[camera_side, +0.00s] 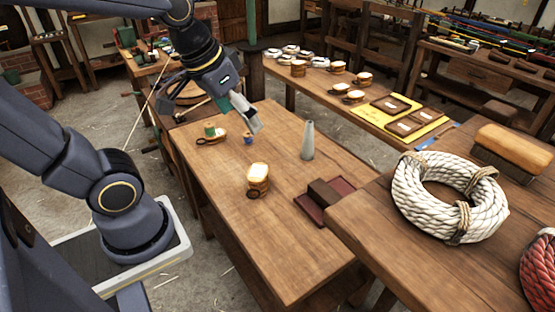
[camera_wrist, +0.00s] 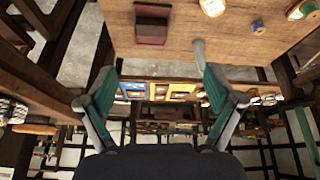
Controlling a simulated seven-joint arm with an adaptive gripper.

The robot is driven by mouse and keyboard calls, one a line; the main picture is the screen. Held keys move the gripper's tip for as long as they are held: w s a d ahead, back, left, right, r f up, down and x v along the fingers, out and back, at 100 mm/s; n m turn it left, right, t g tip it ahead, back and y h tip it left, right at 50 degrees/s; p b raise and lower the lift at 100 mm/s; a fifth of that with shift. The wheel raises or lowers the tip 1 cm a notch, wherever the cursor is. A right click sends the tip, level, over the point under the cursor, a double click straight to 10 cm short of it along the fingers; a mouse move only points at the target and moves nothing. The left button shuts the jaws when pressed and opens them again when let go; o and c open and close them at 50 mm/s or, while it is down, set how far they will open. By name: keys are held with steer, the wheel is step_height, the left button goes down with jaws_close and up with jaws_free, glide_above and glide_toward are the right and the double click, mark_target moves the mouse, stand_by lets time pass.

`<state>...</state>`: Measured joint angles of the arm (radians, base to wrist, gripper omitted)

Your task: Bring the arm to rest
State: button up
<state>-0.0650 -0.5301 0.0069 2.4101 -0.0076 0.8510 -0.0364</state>
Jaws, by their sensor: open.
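My gripper (camera_side: 246,115) is in the air above the far part of the wooden workbench (camera_side: 285,245). It looks empty, with its fingers apart. In the wrist view my gripper (camera_wrist: 154,66) shows two green-padded fingers spread wide with nothing between them. The arm is raised and bent over the bench's left side, and the gripper is tilted. I cannot tell from these frames whether the arm is moving.
A white rope coil (camera_side: 405,200) lies on the nearer table.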

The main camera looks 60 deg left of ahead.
steer(key=shift+m+t, duration=0.4)
steer(key=shift+m, duration=0.2)
steer(key=s, duration=0.1)
steer(key=s+d, duration=0.1)
steer(key=s, duration=0.2)
steer(key=shift+d+r, duration=0.3)
steer(key=shift+r, duration=0.1)
